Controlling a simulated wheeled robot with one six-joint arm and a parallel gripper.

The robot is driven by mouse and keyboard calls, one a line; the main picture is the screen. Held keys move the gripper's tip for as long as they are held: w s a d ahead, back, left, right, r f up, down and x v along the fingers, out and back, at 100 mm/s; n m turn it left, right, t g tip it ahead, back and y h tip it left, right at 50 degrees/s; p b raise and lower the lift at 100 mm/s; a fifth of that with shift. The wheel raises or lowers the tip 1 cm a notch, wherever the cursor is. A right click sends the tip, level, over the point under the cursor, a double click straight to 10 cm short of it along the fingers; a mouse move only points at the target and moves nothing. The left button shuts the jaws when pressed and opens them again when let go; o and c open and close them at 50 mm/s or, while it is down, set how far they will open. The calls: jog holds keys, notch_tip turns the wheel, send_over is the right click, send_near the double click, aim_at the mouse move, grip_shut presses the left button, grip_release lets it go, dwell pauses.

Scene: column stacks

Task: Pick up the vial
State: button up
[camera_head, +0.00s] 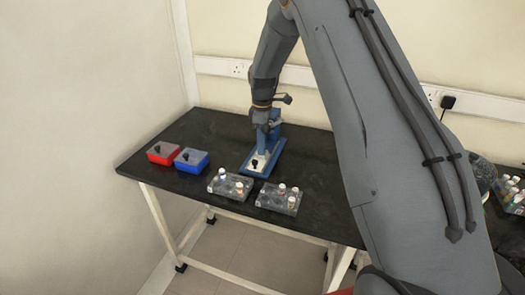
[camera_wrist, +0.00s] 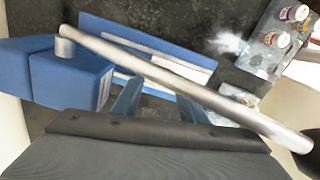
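Several small capped vials stand in two grey racks, a left rack (camera_head: 230,189) and a right rack (camera_head: 277,203). A white-capped vial (camera_head: 222,173) is in the left rack. I cannot tell which one the task means. In the wrist view, vials with purple (camera_wrist: 285,13) and red (camera_wrist: 268,38) marks show at the upper right. My gripper (camera_wrist: 160,95) appears open, its two blue fingers apart beneath a metal lever, with no vial visible between them. In the head view it is beside the blue press (camera_head: 275,130), its fingertips hard to make out.
The lever (camera_wrist: 180,85) of the press crosses close in front of my gripper. A red box (camera_head: 160,154) and a blue box (camera_head: 191,161) stand on the left of the black table (camera_head: 190,125). Table space behind the boxes is clear.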

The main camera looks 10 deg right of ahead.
grip_shut()
